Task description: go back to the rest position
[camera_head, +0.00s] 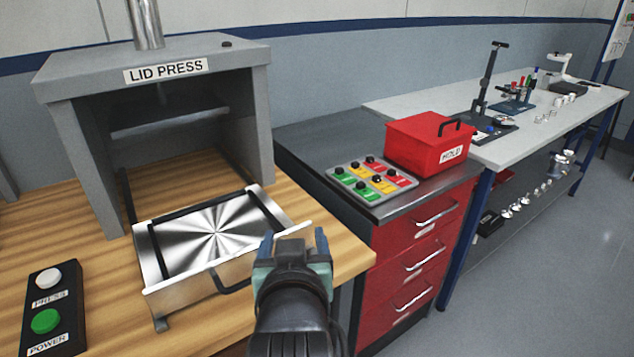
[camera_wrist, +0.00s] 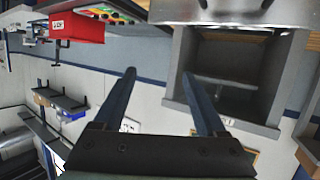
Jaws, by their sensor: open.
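My gripper (camera_head: 293,245) is in the lower middle of the head view, in front of the drawer-like metal tray (camera_head: 216,232) of the lid press (camera_head: 160,72). Its two blue fingers are apart with nothing between them. In the wrist view my gripper (camera_wrist: 158,90) is also open and empty. The wrist view is turned over and shows the press opening (camera_wrist: 228,75) at the right. The tray is pulled out on the wooden bench, with a dark handle on its front. Whether a finger touches the tray's front edge cannot be told.
A black control box (camera_head: 47,310) with white and green buttons lies at the left. A red HOLD box (camera_head: 430,145) and a panel of coloured buttons (camera_head: 371,181) sit on a red drawer cabinet (camera_head: 425,245). A white table (camera_head: 545,130) with instruments stands behind. Grey floor (camera_head: 540,280) is clear at right.

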